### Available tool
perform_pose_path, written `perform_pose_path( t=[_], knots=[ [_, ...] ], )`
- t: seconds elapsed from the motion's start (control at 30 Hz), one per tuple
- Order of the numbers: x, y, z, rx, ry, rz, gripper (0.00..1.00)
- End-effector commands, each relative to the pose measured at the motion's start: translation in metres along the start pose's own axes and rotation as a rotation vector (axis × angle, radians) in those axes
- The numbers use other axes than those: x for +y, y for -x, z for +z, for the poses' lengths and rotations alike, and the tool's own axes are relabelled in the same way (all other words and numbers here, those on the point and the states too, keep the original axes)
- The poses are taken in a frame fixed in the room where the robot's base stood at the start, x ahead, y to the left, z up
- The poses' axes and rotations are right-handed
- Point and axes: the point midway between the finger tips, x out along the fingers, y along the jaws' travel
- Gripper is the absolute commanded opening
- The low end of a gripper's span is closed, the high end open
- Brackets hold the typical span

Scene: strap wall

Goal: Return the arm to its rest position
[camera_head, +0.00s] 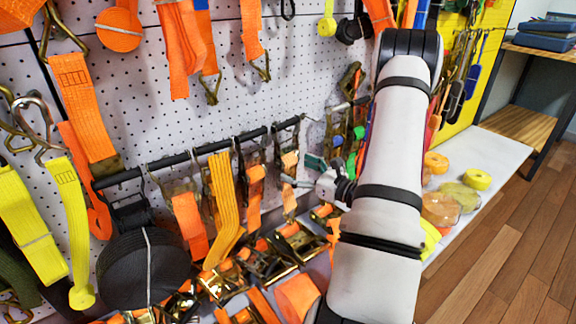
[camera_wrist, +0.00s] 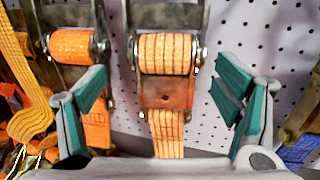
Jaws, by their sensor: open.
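My gripper (camera_head: 316,175) is at the end of my white arm, close to the pegboard wall, near the right end of a row of hanging ratchet straps. In the wrist view my gripper (camera_wrist: 165,100) is open, with its green-padded fingers apart. A ratchet with an orange strap (camera_wrist: 166,55) hangs in the space between the fingers as seen from the wrist. I cannot tell whether either finger touches it. A second ratchet with an orange strap (camera_wrist: 72,45) hangs to the left. My arm hides part of the wall and shelf in the head view.
A black rail (camera_head: 200,152) carries several ratchet straps. A shelf below holds ratchets and orange straps (camera_head: 297,297). A black strap roll (camera_head: 143,270) hangs at the lower left. Rolled straps (camera_head: 440,209) lie on a white ledge (camera_head: 497,157) at right. Wooden floor (camera_head: 505,262) is clear there.

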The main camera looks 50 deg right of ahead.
Motion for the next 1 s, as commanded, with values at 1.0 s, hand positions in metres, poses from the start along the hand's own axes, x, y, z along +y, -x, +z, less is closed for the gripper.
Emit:
perform_pose_path(
  t=[1.0],
  knots=[
    [0.067, 0.029, 0.052, -0.006, 0.108, 0.263, 0.84]
  ],
)
